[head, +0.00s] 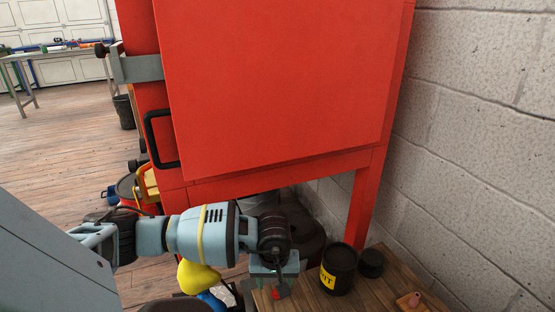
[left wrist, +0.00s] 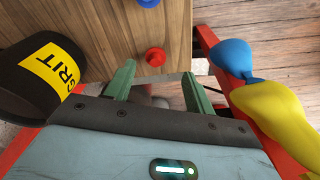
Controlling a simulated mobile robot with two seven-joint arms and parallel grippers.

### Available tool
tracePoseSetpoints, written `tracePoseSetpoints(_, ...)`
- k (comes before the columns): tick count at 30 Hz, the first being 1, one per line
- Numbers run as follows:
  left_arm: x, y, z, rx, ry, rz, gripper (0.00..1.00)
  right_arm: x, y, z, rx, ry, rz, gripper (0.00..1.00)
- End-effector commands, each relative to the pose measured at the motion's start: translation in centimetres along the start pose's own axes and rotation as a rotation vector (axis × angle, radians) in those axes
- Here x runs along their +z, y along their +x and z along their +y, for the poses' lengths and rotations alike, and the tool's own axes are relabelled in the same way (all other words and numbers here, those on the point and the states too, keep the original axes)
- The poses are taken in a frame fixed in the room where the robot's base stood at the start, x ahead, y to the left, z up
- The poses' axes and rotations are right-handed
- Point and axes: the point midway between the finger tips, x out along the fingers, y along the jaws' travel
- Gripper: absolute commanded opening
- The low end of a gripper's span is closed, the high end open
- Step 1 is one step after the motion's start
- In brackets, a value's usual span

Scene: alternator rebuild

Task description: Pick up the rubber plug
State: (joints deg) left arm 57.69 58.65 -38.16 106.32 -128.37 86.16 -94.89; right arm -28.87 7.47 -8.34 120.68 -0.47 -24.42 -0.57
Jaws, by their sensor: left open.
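A small red plug-like piece, which looks like the rubber plug, stands on a wooden top in the left wrist view (left wrist: 155,57). In the head view only a bit of red (head: 279,293) shows, just below my left gripper (head: 276,272). In the left wrist view my left gripper (left wrist: 159,80) is open, with its green fingers apart. The red piece lies just beyond the fingertips, roughly centred between them, and nothing is held. A blue piece (left wrist: 148,3) is cut off at the top edge. My right gripper is not in view.
A black can labelled GRIT (head: 338,270) and a black round piece (head: 371,263) stand right of the gripper on the wooden top (left wrist: 110,25). A yellow and blue object (head: 198,276) is left of it. A red cabinet (head: 280,85) and a block wall (head: 480,130) bound the space.

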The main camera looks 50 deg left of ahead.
Motion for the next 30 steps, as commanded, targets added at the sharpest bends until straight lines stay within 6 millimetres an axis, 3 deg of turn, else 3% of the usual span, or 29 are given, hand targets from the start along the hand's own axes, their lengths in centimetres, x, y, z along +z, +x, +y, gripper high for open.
tracePoseSetpoints(9, 0.1, 4.3, 0.6, -0.002, -0.001, -0.004, 0.54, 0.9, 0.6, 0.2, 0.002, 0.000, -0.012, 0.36)
tracePoseSetpoints(20, 0.0, 5.0, 0.6, -0.001, 0.000, -0.001, 0.54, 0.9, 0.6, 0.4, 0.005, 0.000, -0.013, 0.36)
tracePoseSetpoints(30, 0.0, 5.0, 0.6, -0.001, 0.000, -0.001, 0.11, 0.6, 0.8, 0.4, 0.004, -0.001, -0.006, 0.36)
